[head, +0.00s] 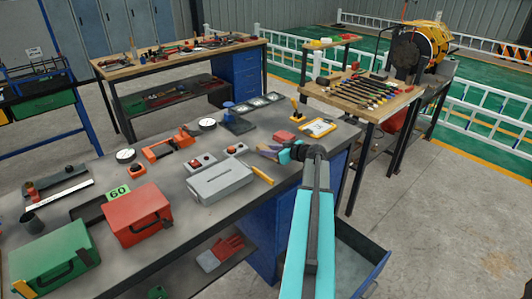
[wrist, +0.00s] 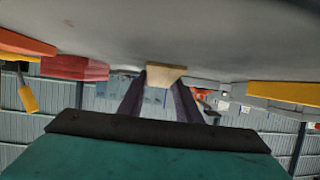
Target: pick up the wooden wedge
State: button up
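The wooden wedge (wrist: 165,76) is a small tan block against the grey workbench top, which fills the upper part of the wrist view. My gripper (wrist: 161,88) points at it with two dark purple fingers. The fingers stand apart, and the wedge shows at their tips. I cannot tell whether either finger touches it. In the head view my gripper (head: 266,149) is low over the right part of the workbench (head: 110,170), and the wedge is mostly hidden there by the fingers.
A yellow-handled tool (head: 262,174) and a grey box (head: 221,182) lie left of my gripper. Red (head: 137,213) and green (head: 52,260) toolboxes stand nearer the left. An open drawer (head: 357,262) juts out below right.

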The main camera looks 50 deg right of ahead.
jog(key=c, duration=0.4)
jog(key=shift+r, duration=0.2)
jog(key=shift+r+b, duration=0.7)
jog(key=shift+r, duration=0.5)
jog(key=shift+s+r, duration=0.1)
jog(key=shift+r, duration=0.25)
jog(key=s+a+b, duration=0.1)
jog(key=s+a, duration=0.1)
jog(key=s, duration=0.1)
jog(key=s+a+b, duration=0.1)
jog(key=s+a, duration=0.2)
jog(key=s, duration=0.1)
jog(key=s+a+r+b, duration=0.1)
jog(key=s+a+b, duration=0.1)
jog(key=s, duration=0.2)
jog(key=shift+a, duration=0.25)
jog(key=shift+s+b, duration=0.25)
jog(key=shift+b, duration=0.95)
jog(key=s+b, duration=0.1)
jog(key=b, duration=0.2)
jog(key=shift+a, duration=0.35)
jog(key=shift+s+a+r+b, duration=0.15)
jog(key=shift+s+a+b, duration=0.15)
jog(key=shift+b, duration=0.85)
jog(key=shift+r, duration=0.1)
